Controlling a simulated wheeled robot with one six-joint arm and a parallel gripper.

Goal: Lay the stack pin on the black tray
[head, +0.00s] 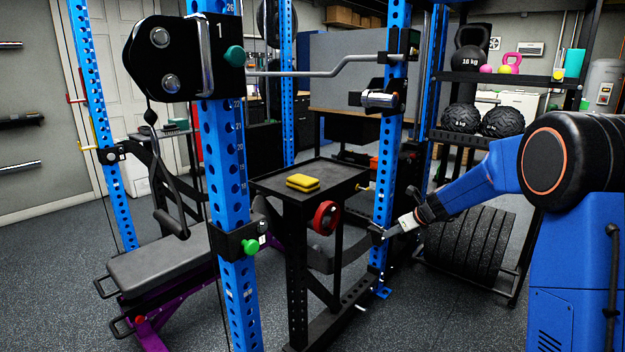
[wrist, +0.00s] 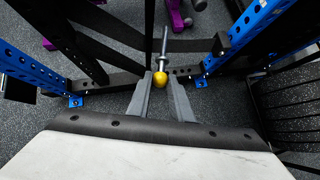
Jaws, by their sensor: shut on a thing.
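The stack pin has a yellow round knob (wrist: 160,82) and a grey metal shaft that points away from my gripper in the wrist view. My gripper (wrist: 160,92) is shut on the knob, with one finger on each side. In the head view my gripper (head: 378,232) is beside the blue rack upright, lower than the black tray and to its right; I cannot make out the held pin there.
The blue rack upright (head: 388,150) stands between the tray and my arm. Another blue upright (head: 232,190) is at the tray's left. A bench (head: 160,255) is at the left, weight plates (head: 470,240) at the right.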

